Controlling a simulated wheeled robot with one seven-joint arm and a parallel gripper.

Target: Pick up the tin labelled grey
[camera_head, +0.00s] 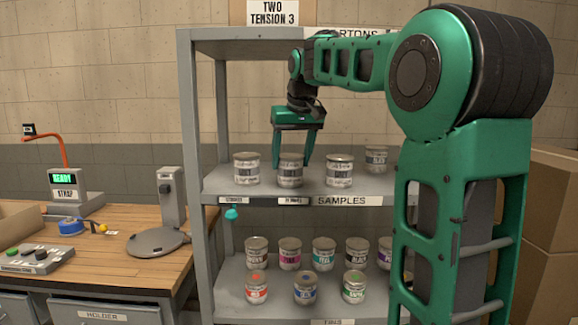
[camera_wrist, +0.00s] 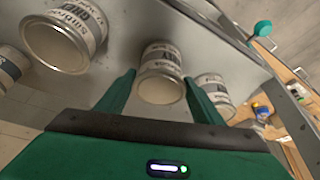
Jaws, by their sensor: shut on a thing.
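My gripper (camera_head: 290,163) reaches down to the shelf marked SAMPLES and is shut on the middle tin (camera_head: 290,176), one finger on each side. The tin is upright, pale with a printed label, and looks level with its neighbours; I cannot tell whether it touches the shelf. In the wrist view my gripper (camera_wrist: 160,85) has this tin (camera_wrist: 161,75) between its fingers. Its label is too small and blurred to read for sure. Similar tins stand to its left (camera_head: 246,170) and right (camera_head: 339,171) in the head view.
Another tin (camera_head: 376,160) stands farther back on the shelf, partly near my arm. The shelf edge (camera_head: 380,200) carries label strips. Several coloured-label tins stand on the lower shelf (camera_head: 230,298). A grey upright (camera_head: 188,130) bounds the left side. A teal item (camera_head: 232,213) hangs there.

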